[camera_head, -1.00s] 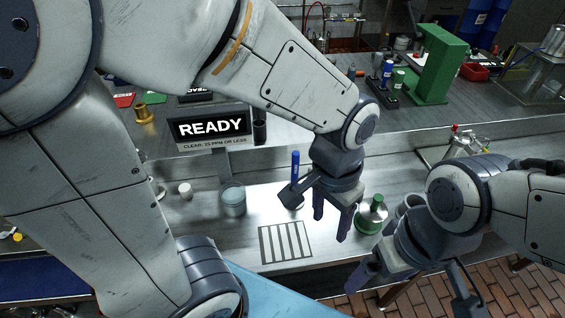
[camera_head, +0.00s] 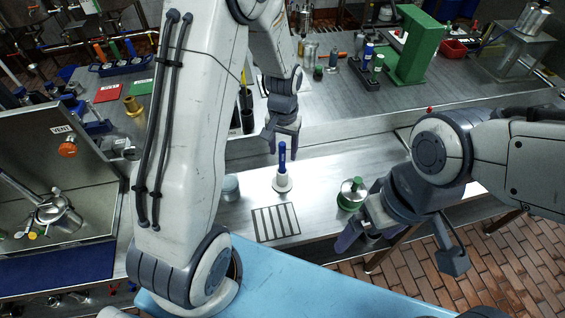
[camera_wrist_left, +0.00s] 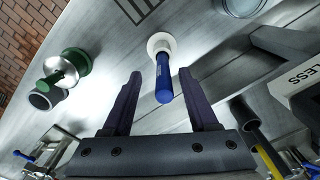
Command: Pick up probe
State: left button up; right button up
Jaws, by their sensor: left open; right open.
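A blue-handled upright tool, apparently the probe (camera_head: 282,155), stands in a round white base on the steel bench. In the left wrist view its blue handle (camera_wrist_left: 163,82) points toward the camera and shows between the two fingers. My left gripper (camera_head: 283,146) is open, at the far side of the handle's top in the head view. In the wrist view the left gripper (camera_wrist_left: 161,74) has no visible contact with the handle. My right gripper (camera_head: 362,238) is open and empty at the bench's front edge, near a green-and-metal round part (camera_head: 352,194).
A striped grid plate (camera_head: 276,223) lies in front of the white base. A dark holder with a yellow stick (camera_head: 246,100) is behind. A green stand (camera_head: 415,50) is at back right.

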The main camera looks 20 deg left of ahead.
aim_at(282, 158)
pick_arm(q)
jog(key=f, duration=0.1)
jog(key=f+p, duration=0.1)
jog(key=f, duration=0.1)
jog(key=shift+w+a+f, duration=0.15)
jog(key=shift+a, duration=0.1)
jog(key=shift+f, duration=0.65)
grip_shut()
